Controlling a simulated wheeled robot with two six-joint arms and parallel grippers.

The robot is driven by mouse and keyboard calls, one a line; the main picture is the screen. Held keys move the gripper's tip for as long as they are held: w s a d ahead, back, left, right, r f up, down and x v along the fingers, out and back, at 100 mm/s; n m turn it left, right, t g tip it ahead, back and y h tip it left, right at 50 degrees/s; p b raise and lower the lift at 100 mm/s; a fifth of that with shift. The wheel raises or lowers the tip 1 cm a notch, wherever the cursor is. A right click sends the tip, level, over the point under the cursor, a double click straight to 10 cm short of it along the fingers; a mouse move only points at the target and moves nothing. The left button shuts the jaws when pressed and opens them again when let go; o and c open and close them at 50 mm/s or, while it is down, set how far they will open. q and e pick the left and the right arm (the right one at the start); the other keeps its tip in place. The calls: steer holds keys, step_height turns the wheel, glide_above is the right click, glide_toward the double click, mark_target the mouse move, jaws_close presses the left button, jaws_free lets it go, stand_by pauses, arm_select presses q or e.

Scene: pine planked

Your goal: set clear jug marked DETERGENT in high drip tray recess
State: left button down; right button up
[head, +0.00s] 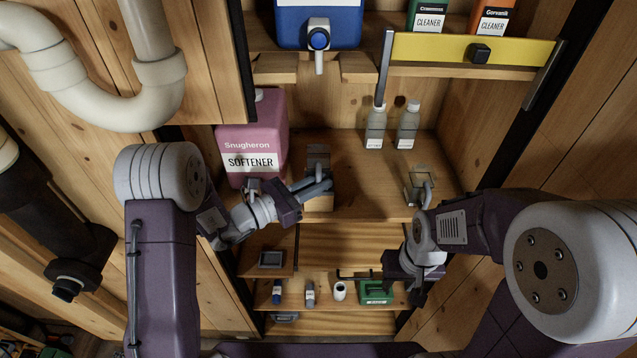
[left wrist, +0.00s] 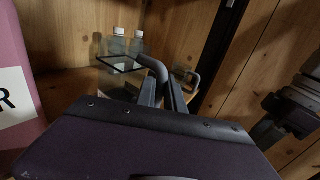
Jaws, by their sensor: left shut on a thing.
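A clear jug (head: 318,156) stands upright or hangs just over a pale wooden block (head: 320,204) on the middle shelf. My left gripper (head: 322,186) is shut on its handle; the handle between the fingers also shows in the left wrist view (left wrist: 155,70). No label can be read on this jug, and I cannot tell whether its base touches the block. A second clear jug (head: 420,186) with a handle stands at the shelf's right. No recess can be made out clearly; the block's top is largely hidden. My right gripper (head: 400,280) is low at the right, its fingers unclear.
A pink SOFTENER container (head: 252,140) stands left of the held jug. Two small bottles (head: 390,125) stand behind to the right. A blue tank (head: 318,20) with a tap hangs above. A yellow-fronted rack (head: 475,50) is upper right. A green box (head: 375,291) sits low.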

arm_select(q)
steer(key=shift+f, duration=0.15)
steer(key=c, duration=1.4)
jaws_free()
steer(key=shift+o, duration=0.2)
steer(key=b+v, duration=0.3)
steer(key=v, duration=0.6)
steer(key=shift+b, duration=0.35)
steer(key=shift+d, duration=0.1)
